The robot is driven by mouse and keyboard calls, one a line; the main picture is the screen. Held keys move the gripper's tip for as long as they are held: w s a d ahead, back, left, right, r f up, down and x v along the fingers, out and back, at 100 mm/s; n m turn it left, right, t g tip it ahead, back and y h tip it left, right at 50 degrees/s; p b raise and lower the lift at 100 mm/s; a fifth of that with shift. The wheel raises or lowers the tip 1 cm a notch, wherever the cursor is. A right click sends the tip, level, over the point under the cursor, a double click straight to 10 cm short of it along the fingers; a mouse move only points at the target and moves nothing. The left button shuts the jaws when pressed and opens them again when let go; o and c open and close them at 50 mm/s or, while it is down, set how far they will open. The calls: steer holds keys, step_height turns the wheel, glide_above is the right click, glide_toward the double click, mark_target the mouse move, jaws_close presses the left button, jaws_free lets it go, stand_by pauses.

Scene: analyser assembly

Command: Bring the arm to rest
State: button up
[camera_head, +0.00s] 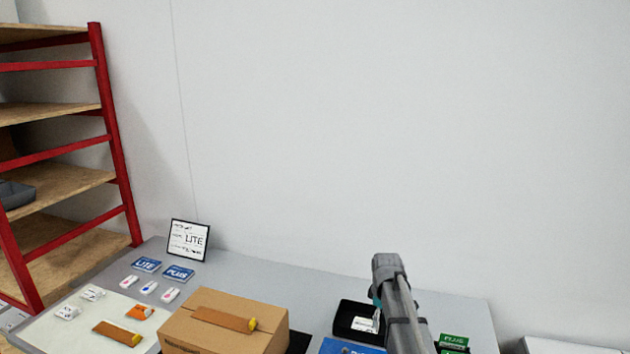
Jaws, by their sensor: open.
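Part of my arm (402,310) rises from the bottom edge, right of centre, in the head view. Its grey upper end stands over the grey table (300,277), in front of the right part of a black tray (345,312). My gripper does not show in this view, so its fingers and anything near them cannot be seen.
A cardboard box (225,338) with an orange-brown piece on top stands at the front. Several small parts and blue LITE (146,264) and PLUS (179,273) cards lie left. A framed LITE sign (188,241) stands behind. Green PLUS boxes (453,341) sit right of my arm. A red-framed shelf (115,140) stands far left.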

steer(key=s+a+m, duration=0.3)
steer(key=s+m, duration=0.7)
steer(key=s, duration=1)
steer(key=shift+s+m, duration=0.3)
steer(key=shift+m, duration=0.1)
